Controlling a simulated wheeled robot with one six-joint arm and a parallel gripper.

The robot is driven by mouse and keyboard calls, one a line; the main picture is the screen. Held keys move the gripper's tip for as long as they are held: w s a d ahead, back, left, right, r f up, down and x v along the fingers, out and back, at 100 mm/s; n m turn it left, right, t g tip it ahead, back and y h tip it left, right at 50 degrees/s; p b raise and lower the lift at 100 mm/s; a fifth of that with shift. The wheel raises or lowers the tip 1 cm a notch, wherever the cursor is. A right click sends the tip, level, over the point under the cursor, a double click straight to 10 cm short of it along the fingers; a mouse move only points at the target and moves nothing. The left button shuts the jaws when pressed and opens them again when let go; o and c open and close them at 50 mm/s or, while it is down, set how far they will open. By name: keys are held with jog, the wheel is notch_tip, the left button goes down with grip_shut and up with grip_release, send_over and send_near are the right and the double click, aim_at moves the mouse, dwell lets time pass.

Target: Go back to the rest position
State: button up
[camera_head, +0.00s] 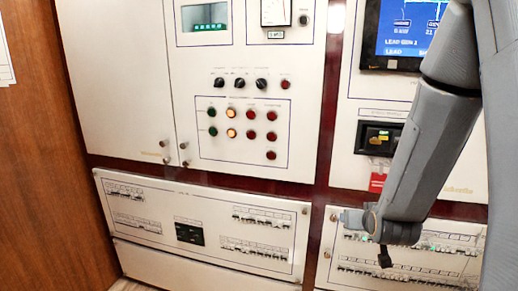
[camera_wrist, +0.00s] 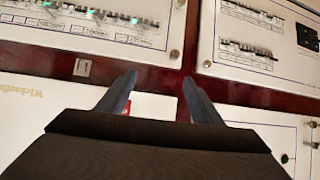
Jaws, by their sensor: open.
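My gripper (camera_wrist: 159,88) shows in the wrist view with its two fingers spread apart and nothing between them. In the head view my arm comes down from the upper right, and the gripper (camera_head: 345,218) is small at its lower end, in front of the right-hand cabinet near its lower breaker panel (camera_head: 440,238). In the wrist view the fingers lie over a dark red strip between panels. The panel with breaker rows and green lights (camera_wrist: 90,22) is at the upper left, apart from the fingertips in the picture.
A second breaker panel (camera_wrist: 262,68) is at the upper right of the wrist view. In the head view, a left breaker panel (camera_head: 205,250), a knob-and-lamp panel (camera_head: 245,145), a screen (camera_head: 408,28) and a red tag (camera_head: 377,182) show. A wooden wall (camera_head: 45,160) bounds the left.

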jog(key=s+a+n+g+y, duration=0.1)
jog(key=s+a+g, duration=0.4)
jog(key=s, duration=0.6)
jog(key=s+a+n+g+y, duration=0.1)
jog(key=s+a+g, duration=0.4)
jog(key=s, duration=0.5)
jog(key=shift+s+a+f, duration=0.15)
jog(key=shift+s+f, duration=0.25)
